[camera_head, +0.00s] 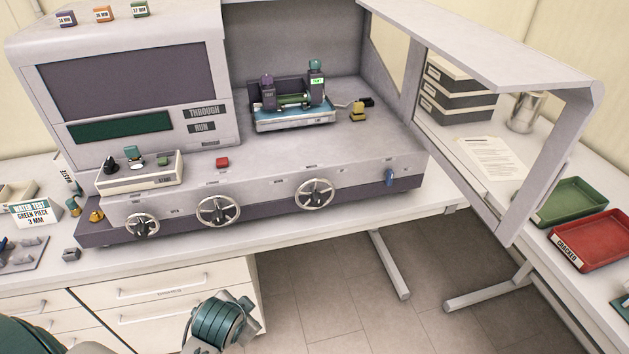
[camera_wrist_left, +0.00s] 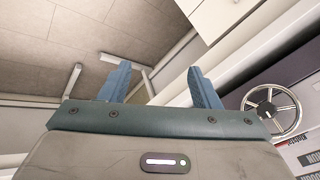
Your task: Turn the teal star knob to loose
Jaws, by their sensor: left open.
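The teal star knob (camera_head: 316,65) looks like the small teal cap on top of the right-hand purple post of the clamp fixture, inside the open machine chamber. It is too small to make out its star shape or any loose marking. My left gripper (camera_wrist_left: 160,82) is open and empty in the left wrist view, its two blue fingers apart. It is well away from the knob, with floor and bench edge behind it. In the head view only a teal and grey part of my arm shows at the bottom; its fingers do not show. My right gripper is not in view.
Three handwheels (camera_head: 218,211) stick out along the machine front; one also shows in the left wrist view (camera_wrist_left: 272,108). The raised hood (camera_head: 490,50) hangs open at right. Green (camera_head: 572,203) and red (camera_head: 598,241) trays sit right.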

